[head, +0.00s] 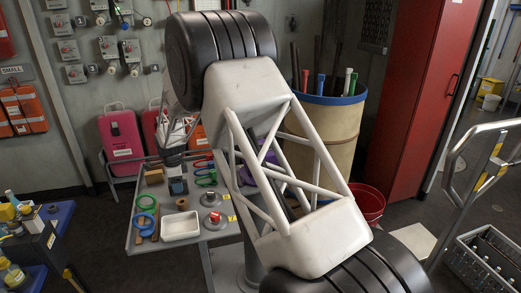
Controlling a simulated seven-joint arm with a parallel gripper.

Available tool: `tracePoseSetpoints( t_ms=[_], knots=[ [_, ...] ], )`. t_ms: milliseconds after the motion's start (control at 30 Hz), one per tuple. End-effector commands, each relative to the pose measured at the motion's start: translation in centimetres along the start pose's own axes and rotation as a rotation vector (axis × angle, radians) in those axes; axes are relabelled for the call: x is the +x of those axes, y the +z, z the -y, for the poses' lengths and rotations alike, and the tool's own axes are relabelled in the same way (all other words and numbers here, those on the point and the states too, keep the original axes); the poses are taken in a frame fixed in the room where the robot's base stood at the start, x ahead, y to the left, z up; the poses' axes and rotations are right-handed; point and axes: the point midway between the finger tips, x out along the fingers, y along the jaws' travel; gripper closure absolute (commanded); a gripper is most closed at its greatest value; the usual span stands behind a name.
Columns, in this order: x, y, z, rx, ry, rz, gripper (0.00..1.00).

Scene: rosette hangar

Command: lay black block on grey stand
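My gripper (176,171) points down over the back part of the grey table (222,235), left of the big arm links. A small dark blue-grey block (178,187) is right below its fingertips. Whether this is the black block, and whether the fingers touch it, is too small to tell. The finger opening cannot be made out. A grey round piece (210,199), possibly the grey stand, sits to the right of the block. Another grey round base with a red piece on it (215,217) is nearer the front.
A white tray (180,226) stands at the table's front. Blue rings (146,203) lie at the left, green rings (206,178) at the back right. A brown block (154,176) is at the back left. My arm hides the table's right side.

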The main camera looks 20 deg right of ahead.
Motion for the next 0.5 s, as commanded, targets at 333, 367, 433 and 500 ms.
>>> tracePoseSetpoints(
  t_ms=[333,367,433,500],
  knots=[
    [-0.2,0.0,0.0,0.0,0.0,0.0,0.36],
    [-0.3,0.0,0.0,0.0,0.0,0.0,0.36],
    [-0.7,0.0,0.0,0.0,-0.001,0.0,0.36],
    [-1.3,0.0,0.0,0.0,-0.002,0.001,0.36]
  ],
)
